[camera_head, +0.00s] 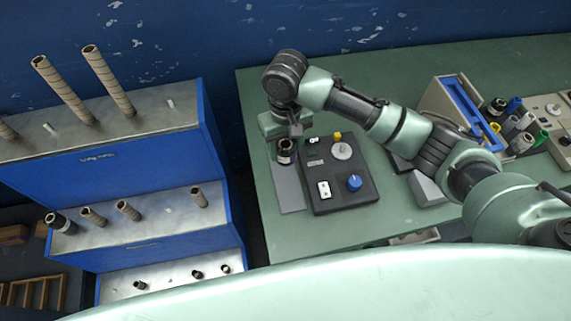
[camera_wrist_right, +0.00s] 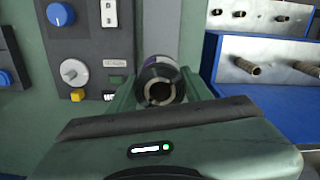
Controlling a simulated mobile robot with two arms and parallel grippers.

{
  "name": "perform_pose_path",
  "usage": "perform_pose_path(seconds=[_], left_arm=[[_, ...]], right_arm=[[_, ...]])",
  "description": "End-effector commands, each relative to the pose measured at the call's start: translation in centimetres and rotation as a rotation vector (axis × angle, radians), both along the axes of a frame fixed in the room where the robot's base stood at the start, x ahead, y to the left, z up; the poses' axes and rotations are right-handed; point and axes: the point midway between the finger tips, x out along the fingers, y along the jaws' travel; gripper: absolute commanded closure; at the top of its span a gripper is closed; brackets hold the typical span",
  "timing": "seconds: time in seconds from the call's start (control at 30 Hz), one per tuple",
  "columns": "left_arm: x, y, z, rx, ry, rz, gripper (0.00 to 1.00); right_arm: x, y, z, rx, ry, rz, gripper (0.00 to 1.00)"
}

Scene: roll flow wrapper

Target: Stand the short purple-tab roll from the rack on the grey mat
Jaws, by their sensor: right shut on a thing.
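My right gripper (camera_head: 285,133) reaches down at the far left part of the table. It is shut on a short dark roll (camera_head: 287,152), which also shows between the fingers in the right wrist view (camera_wrist_right: 160,79). The roll has a black body with a pale core and looks about upright; a purple tint shows faintly at its edge. It is over the far end of the grey mat (camera_head: 289,192); I cannot tell whether its base touches. The blue rack (camera_head: 120,168) with metal shelves stands at left. My left gripper is not in view.
A black control panel (camera_head: 338,187) with knobs and switches lies right beside the mat. Several coloured rolls (camera_head: 513,122) stand near a blue-edged tray (camera_head: 465,100) at right. Cardboard tubes (camera_head: 109,78) stand on rack pegs. The near part of the mat is clear.

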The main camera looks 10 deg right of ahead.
Motion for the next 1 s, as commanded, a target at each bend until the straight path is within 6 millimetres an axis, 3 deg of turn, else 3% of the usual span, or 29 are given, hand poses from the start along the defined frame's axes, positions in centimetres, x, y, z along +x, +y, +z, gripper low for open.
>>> perform_pose_path(seconds=[0.2, 0.37, 0.6, 1.0], left_arm=[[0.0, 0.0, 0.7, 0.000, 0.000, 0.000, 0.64], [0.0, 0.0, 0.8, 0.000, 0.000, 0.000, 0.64], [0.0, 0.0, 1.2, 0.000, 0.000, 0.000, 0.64], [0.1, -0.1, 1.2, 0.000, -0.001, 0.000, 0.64]], right_arm=[[-0.1, -0.1, -4.4, -0.001, 0.002, 0.000, 0.97], [0.0, 0.0, -5.7, 0.000, 0.000, -0.001, 0.97], [0.0, 0.0, -9.1, 0.000, 0.001, 0.001, 0.97], [0.0, 0.0, -10.0, 0.000, -0.001, 0.000, 0.97]])
